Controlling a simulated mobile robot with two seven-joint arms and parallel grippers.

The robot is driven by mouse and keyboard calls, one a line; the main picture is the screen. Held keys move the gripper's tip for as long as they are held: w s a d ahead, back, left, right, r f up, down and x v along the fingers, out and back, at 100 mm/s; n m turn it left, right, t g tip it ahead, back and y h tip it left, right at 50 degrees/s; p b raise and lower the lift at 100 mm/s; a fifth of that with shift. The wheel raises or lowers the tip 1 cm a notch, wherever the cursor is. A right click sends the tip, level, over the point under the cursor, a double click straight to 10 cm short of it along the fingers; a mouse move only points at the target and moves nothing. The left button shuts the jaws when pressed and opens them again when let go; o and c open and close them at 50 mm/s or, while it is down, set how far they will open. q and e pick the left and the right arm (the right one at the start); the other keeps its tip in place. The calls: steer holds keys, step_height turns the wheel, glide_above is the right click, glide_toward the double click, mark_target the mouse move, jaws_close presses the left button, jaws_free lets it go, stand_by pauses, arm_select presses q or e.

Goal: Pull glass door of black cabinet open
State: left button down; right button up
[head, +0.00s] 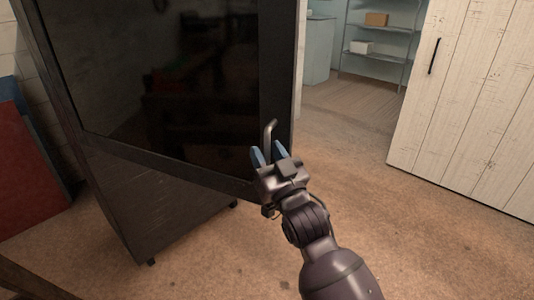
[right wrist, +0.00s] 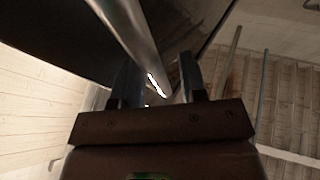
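The black cabinet (head: 165,205) stands at the left in the head view. Its dark glass door (head: 180,80) has a black frame. The door's lower edge runs at an angle to the cabinet's base, so the door appears swung partly outward. A metal bar handle (head: 270,130) is at the door's right side. My right gripper (head: 269,153) is at the handle's lower part, fingers apart. In the right wrist view, the handle (right wrist: 130,40) passes between the fingers of the right gripper (right wrist: 160,78), with gaps visible; contact is unclear. My left gripper is out of view.
A white plank door or panel (head: 470,110) with a black handle stands at the right. Shelves (head: 380,55) with boxes are at the back. A red object (head: 30,160) is at the far left. The brown floor (head: 350,180) in front and right is clear.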

steer(key=b+v, duration=0.1)
steer(key=v, duration=0.9)
steer(key=shift+s+d+b, duration=0.15)
steer(key=shift+s+b, duration=0.2)
steer(key=shift+f, duration=0.1)
